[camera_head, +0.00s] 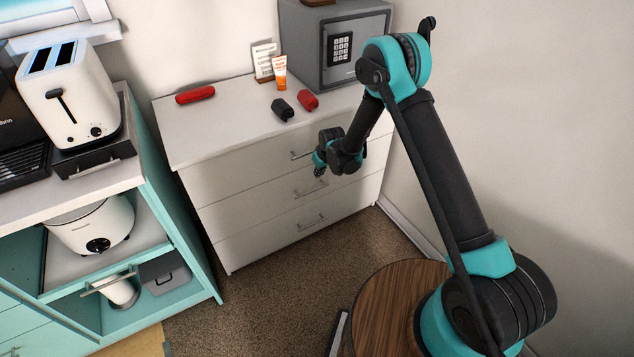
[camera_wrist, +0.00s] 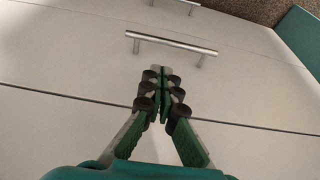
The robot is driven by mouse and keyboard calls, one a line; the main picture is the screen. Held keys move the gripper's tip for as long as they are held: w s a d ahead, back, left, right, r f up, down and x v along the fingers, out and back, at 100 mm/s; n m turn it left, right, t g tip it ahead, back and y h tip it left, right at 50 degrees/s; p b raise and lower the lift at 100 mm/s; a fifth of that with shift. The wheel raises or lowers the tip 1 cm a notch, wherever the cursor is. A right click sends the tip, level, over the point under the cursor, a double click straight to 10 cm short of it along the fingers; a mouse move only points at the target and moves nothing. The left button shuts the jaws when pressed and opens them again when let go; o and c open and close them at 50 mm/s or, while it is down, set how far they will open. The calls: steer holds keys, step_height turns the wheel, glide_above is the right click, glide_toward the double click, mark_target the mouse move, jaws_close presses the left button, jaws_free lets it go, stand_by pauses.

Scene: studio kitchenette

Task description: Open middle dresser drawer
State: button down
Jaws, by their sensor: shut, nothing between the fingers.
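The white dresser (camera_head: 230,205) has three drawers, and all their fronts look closed. The middle drawer (camera_head: 250,203) has a thin metal bar handle, partly hidden by my gripper in the head view. In the wrist view a bar handle (camera_wrist: 170,44) lies just beyond my fingertips and seems to be the middle drawer's. My gripper (camera_wrist: 162,70) is shut and empty, its fingertips just short of the handle and not around it. In the head view my gripper (camera_head: 320,170) is in front of the dresser, near the top and middle drawers.
The bottom drawer's handle (camera_head: 311,222) is clear. On the dresser top stand a grey safe (camera_head: 335,45), an orange-white tube (camera_head: 279,72) and small red and black items. A teal shelf unit (camera_head: 165,200) stands at left, a round wooden table (camera_head: 385,300) in front. Carpet between is free.

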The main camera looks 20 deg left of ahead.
mark_target(315, 183)
steer(key=x, duration=0.9)
steer(key=shift+w+a+f, duration=0.1)
steer(key=shift+a+f, duration=0.1)
steer(key=shift+f, duration=0.15)
steer(key=shift+d, duration=0.15)
